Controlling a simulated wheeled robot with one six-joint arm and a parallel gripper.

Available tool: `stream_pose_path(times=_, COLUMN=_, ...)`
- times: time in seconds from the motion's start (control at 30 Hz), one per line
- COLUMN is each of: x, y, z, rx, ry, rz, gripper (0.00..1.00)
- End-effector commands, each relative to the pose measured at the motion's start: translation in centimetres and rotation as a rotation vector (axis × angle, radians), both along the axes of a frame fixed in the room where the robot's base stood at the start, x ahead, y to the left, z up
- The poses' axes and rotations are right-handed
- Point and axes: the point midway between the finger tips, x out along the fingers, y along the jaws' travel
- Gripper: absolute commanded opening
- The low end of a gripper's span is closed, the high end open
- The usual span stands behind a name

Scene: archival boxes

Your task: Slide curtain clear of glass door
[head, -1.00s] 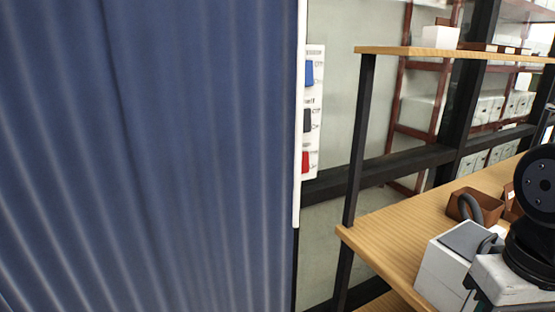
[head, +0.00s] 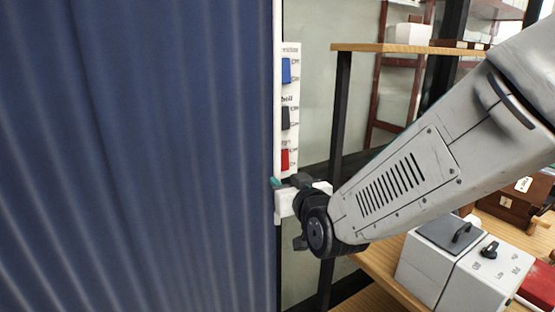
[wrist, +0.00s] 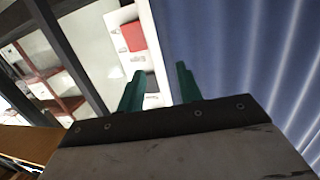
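The blue pleated curtain (head: 150,160) fills the left half of the head view and hides whatever is behind it. A white upright bar (head: 277,100) runs along its right edge. My gripper (head: 278,183) is at the lower part of this bar. In the wrist view the green fingers of my gripper (wrist: 160,85) stand apart, with the white bar (wrist: 157,45) passing between them and a gap showing. The curtain (wrist: 245,60) is right of the fingers there. A pale glass pane (head: 308,115) shows right of the bar; I cannot tell whether it is the door.
A white panel with blue, black and red switches (head: 290,105) is just right of the bar. A wooden shelf unit (head: 395,48) stands to the right, holding a grey-white box (head: 465,265) and brown boxes (head: 515,205). Its dark post (head: 338,120) is close to my arm.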

Motion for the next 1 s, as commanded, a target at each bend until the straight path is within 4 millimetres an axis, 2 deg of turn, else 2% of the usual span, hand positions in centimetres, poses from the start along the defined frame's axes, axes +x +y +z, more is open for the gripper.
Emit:
stream_pose_path(times=0.1, x=0.3, y=-0.3, z=1.9, rx=0.029, ry=-0.088, rz=-0.017, gripper=0.35)
stream_pose_path(times=0.2, x=0.7, y=-0.3, z=2.5, rx=0.037, ry=-0.115, rz=-0.022, gripper=0.35)
stream_pose_path(times=0.7, x=7.0, y=2.3, z=2.5, rx=0.035, ry=-0.115, rz=-0.021, gripper=0.35)
stream_pose_path(times=1.0, x=7.6, y=2.5, z=2.5, rx=0.035, ry=-0.115, rz=-0.02, gripper=0.35)
